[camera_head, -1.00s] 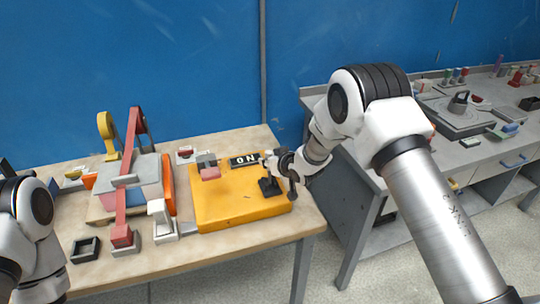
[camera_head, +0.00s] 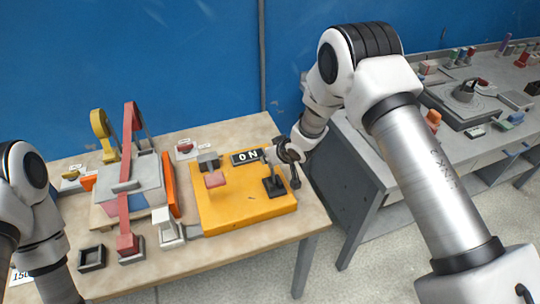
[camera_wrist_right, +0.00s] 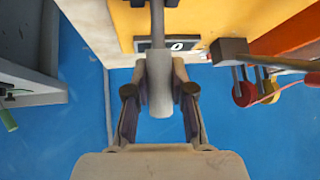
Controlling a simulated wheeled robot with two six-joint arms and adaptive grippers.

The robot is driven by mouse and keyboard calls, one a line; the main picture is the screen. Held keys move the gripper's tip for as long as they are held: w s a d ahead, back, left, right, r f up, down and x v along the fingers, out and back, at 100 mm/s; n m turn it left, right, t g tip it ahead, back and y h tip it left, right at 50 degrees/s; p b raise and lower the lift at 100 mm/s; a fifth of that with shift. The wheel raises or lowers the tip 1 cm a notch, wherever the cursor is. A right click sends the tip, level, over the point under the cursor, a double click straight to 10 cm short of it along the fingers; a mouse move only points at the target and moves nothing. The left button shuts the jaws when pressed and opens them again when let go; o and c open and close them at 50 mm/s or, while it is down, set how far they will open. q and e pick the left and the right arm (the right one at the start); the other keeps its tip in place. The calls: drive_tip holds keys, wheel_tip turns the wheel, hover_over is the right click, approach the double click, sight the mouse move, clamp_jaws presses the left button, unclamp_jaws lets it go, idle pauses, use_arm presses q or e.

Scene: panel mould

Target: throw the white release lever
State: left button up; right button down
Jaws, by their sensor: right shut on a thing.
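The white release lever's pale grip (camera_wrist_right: 159,88) sits between the fingers of my right gripper (camera_wrist_right: 160,100), which is shut on it in the right wrist view. The lever's grey rod runs up out of the top of that view. In the head view my right gripper (camera_head: 282,154) is at the right back edge of the yellow panel (camera_head: 242,222), above a black lever base (camera_head: 274,187).
A grey block with a red bar (camera_head: 127,205) stands left of the panel. A white block on a grey stand (camera_head: 171,226) is between them. An open black box (camera_head: 92,258) lies at the front left. A grey bench (camera_head: 355,185) stands at the right.

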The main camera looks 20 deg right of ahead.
drive_tip(key=c, duration=1)
unclamp_jaws()
drive_tip(key=shift+w+r, duration=0.1)
drive_tip(key=shift+w, duration=0.05)
drive_tip(key=shift+o, duration=0.2)
drive_tip(key=v, duration=1.1)
drive_tip(key=shift+s+r, duration=0.25)
drive_tip(key=shift+s, duration=0.05)
drive_tip(key=shift+d, duration=0.15)
